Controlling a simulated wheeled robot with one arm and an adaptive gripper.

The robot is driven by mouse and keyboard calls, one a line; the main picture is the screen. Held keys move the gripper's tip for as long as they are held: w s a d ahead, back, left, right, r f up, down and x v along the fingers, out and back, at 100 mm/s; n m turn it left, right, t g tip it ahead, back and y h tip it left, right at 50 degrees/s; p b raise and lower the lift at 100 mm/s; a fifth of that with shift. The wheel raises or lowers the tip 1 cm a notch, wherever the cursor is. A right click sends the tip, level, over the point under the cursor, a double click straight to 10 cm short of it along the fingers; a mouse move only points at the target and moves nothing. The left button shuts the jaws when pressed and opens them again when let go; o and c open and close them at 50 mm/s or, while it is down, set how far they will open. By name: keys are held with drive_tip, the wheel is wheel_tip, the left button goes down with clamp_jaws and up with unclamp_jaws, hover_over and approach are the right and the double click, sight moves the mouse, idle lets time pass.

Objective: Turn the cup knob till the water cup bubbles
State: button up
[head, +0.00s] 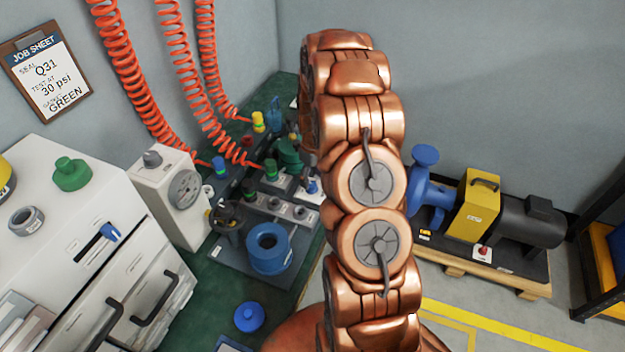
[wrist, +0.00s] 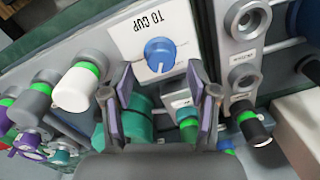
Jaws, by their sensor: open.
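The cup knob (wrist: 159,53) is a round blue knob with a pale pointer line. It sits on a white plate (wrist: 140,38) lettered TO CUP, upside down in the wrist view. My gripper (wrist: 161,78) is open, its two fingers on either side below the knob in the picture. The knob shows clear between the fingertips, and I see no contact. In the head view, my copper arm hides the gripper. A small blue knob (head: 312,187) shows just left of the arm there. I cannot make out a water cup or bubbles in either view.
Coloured hose fittings crowd the wrist view, including a white one (wrist: 75,88) and a black one (wrist: 250,125). In the head view, orange coiled hoses (head: 140,85) hang over the green bench (head: 217,283). A gauge box (head: 170,195) and blue ring (head: 268,248) stand left.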

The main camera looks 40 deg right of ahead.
sight(312, 186)
drive_tip(key=shift+f, duration=1.2)
drive_tip(key=shift+s, duration=0.1)
clamp_jaws()
